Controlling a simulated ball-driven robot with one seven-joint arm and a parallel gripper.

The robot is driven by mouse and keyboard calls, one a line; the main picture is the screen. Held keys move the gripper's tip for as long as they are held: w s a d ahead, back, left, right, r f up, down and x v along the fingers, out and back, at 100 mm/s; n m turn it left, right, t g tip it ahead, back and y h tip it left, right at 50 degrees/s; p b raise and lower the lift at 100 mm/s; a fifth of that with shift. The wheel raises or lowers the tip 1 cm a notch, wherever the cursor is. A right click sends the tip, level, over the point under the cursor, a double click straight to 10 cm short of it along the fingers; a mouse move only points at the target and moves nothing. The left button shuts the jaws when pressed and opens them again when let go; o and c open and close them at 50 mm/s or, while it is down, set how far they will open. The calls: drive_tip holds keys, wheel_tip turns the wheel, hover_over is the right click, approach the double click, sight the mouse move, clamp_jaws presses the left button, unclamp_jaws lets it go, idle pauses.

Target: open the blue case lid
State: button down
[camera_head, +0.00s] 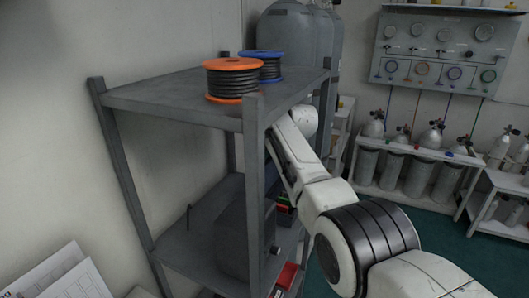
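I cannot make out a blue case for certain in the head view. A dark grey box-like thing (232,238) stands on the lower shelf, and small red, green and blue items (286,208) show beside it, partly hidden by the shelf post and my arm. My white arm enters from the lower right and bends up behind the shelf's front post. My gripper is hidden behind the shelf, so its fingers and its distance to any lid do not show.
The grey shelf unit (165,92) carries an orange spool (232,65) and a blue spool (262,54) on top. Large grey tanks (290,32) stand behind it. A gauge panel (436,50) hangs over racked cylinders (420,178) at right. Green floor (480,250) is open at lower right.

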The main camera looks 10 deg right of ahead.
drive_tip(key=shift+w+a+r, duration=0.15)
drive_tip(key=shift+w+r, duration=0.05)
drive_tip(key=shift+r, duration=0.4)
drive_tip(key=c, duration=1.4)
unclamp_jaws()
drive_tip(key=shift+a, duration=0.1)
drive_tip(key=shift+o, duration=0.8)
drive_tip(key=shift+f, duration=0.25)
drive_tip(key=shift+f, duration=0.1)
drive_tip(key=shift+s, duration=0.1)
drive_tip(key=shift+s+r, duration=0.35)
drive_tip(key=shift+r, duration=0.1)
drive_tip(key=s+d+b, duration=0.2)
drive_tip(key=s+d, duration=0.2)
drive_tip(key=s, duration=0.7)
drive_tip(key=shift+d+b, duration=0.3)
drive_tip(key=shift+d, duration=0.05)
drive_tip(key=shift+s, duration=0.1)
